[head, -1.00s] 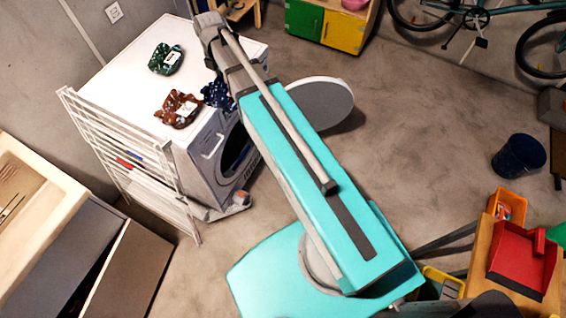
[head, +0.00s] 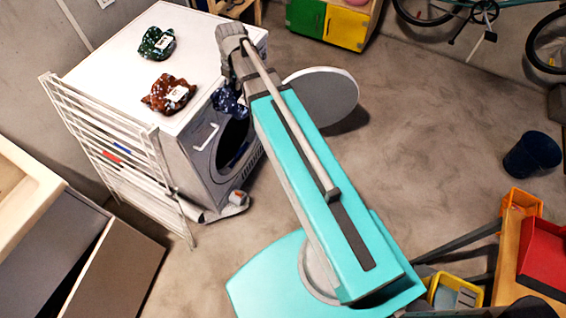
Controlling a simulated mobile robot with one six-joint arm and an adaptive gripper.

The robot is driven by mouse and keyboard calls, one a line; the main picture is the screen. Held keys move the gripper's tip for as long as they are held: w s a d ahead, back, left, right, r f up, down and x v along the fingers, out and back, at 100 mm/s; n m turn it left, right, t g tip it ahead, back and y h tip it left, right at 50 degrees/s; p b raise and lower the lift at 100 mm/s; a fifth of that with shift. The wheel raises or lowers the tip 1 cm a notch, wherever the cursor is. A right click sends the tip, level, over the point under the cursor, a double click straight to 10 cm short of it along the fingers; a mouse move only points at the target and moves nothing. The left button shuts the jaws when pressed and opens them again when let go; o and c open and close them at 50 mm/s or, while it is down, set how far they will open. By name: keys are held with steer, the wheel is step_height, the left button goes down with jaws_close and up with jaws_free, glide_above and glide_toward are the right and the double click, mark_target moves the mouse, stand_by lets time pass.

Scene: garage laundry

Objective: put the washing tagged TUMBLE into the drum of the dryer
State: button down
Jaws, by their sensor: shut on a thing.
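The white dryer (head: 192,158) stands at the upper left. Its round door (head: 322,98) is swung open to the right, and its dark drum opening (head: 232,143) shows partly behind my arm. A dark blue spotted bundle of washing (head: 228,102) is at the dryer's upper front edge, beside my arm and above the opening. A brown patterned bundle (head: 160,91) and a green patterned bundle (head: 152,43) lie on the dryer top, each with a white tag too small to read. No tag shows on the blue bundle.
A white drying rack (head: 112,150) stands against the dryer's left side. A dark blue bucket (head: 531,153) is on the floor at right. A green and yellow cabinet (head: 345,28) and a bicycle are at the back. The floor between is clear.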

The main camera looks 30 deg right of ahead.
steer(key=s+d+f+t+y+b, duration=0.1)
steer(key=d+f+b, duration=0.3)
steer(key=f+b, duration=1.2)
steer(key=s+d+f+t+y+b, duration=0.1)
steer(key=d+f+b, duration=0.4)
steer(key=f+b, duration=1.2)
steer(key=s+d+f+t+y+b, duration=0.2)
steer(key=s+d+f+t+b, duration=0.1)
steer(key=f+b, duration=1.4)
steer(key=shift+s+d+f+b, duration=0.15)
steer(key=shift+s+d+b, duration=0.55)
steer(key=shift+b, duration=1.05)
steer(key=shift+w+d, duration=0.1)
steer(key=shift+w, duration=0.2)
steer(key=w+a+f+b, duration=0.2)
steer(key=w+a, duration=0.9)
steer(key=w, duration=0.4)
steer(key=w+a+f+b, duration=0.2)
steer(key=w+a, duration=0.8)
steer(key=w, duration=0.4)
steer(key=shift+w+a+f, duration=0.25)
steer(key=shift+w+a, duration=0.1)
steer(key=shift+a, duration=0.05)
